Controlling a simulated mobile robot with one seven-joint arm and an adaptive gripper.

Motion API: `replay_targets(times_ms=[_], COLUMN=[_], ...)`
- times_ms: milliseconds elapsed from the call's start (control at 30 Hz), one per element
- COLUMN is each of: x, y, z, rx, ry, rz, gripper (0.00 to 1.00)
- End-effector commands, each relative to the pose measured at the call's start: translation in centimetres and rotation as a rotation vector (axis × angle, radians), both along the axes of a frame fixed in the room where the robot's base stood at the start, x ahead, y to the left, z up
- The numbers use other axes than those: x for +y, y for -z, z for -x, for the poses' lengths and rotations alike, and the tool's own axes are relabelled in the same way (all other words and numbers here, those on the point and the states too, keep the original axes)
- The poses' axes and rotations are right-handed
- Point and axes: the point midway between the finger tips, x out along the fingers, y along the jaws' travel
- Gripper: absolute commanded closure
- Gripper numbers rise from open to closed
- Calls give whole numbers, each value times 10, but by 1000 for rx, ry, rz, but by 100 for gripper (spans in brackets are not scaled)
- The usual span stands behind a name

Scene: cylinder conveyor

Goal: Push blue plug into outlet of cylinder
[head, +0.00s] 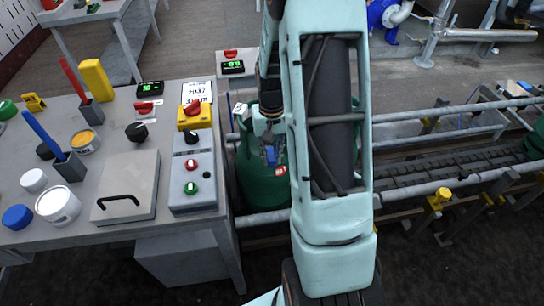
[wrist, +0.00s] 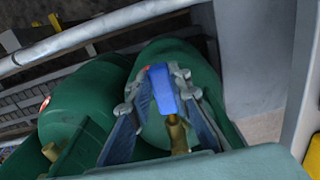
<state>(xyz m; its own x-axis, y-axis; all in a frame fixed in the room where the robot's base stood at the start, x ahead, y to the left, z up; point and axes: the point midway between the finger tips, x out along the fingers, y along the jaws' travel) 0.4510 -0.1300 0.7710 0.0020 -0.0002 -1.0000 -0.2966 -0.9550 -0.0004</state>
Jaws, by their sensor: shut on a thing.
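The blue plug (wrist: 162,88) is between the fingertips of my gripper (wrist: 158,84), which is shut on it, in the wrist view. A brass outlet (wrist: 177,135) shows just below the plug's lower end, against the green cylinder (wrist: 150,55). I cannot tell whether plug and outlet touch. In the head view my gripper (head: 268,146) is over the green cylinder (head: 262,186), with the blue plug (head: 271,155) partly visible at its tip. My arm hides the cylinder's right side and the outlet there.
A second green cylinder (wrist: 85,105) stands beside the first. A conveyor with a metal rail (head: 450,183) runs to the right. A grey table (head: 105,178) with a control box (head: 193,172) and several tools and lids stands close on the left.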

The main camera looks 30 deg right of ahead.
Motion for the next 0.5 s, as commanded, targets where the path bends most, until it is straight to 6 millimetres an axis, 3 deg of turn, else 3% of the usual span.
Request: replay_targets(times_ms=[500], x=[-4], y=[0], z=[-13], rx=[-1], ry=[0], rz=[0], gripper=[100])
